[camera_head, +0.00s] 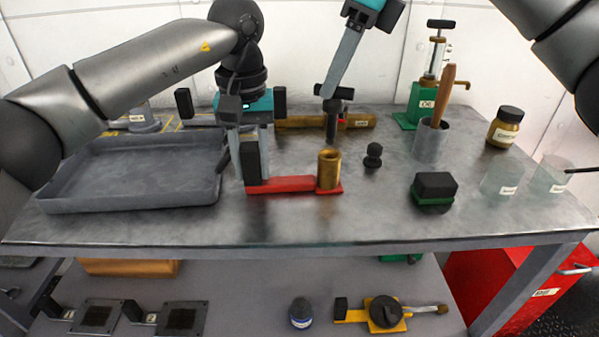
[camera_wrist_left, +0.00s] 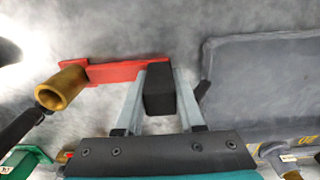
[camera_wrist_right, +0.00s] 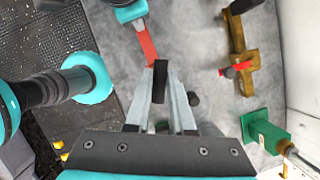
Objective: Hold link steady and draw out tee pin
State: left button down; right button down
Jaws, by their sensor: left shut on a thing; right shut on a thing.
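The link is a red bar (camera_head: 285,185) on the bench, with a brass socket (camera_head: 329,168) upright at its right end and a black grip block (camera_head: 250,163) at its left end. My left gripper (camera_head: 257,160) is shut on that block, as the left wrist view also shows (camera_wrist_left: 158,90). My right gripper (camera_head: 332,90) is shut on the black crossbar of the tee pin (camera_head: 331,122). The pin hangs upright over the socket, its lower end seemingly just above the mouth. In the right wrist view the crossbar (camera_wrist_right: 161,82) sits between the fingers.
A grey tray (camera_head: 135,175) lies left of the link. A black knob (camera_head: 373,156), a green-and-black block (camera_head: 434,187), a grey cup with a brown handle (camera_head: 430,143), a green hand pump (camera_head: 427,100) and clear beakers (camera_head: 501,178) stand to the right. The bench front is clear.

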dwell(0.4)
pick_arm(q)
jog(key=shift+c, duration=2.2)
grip_release()
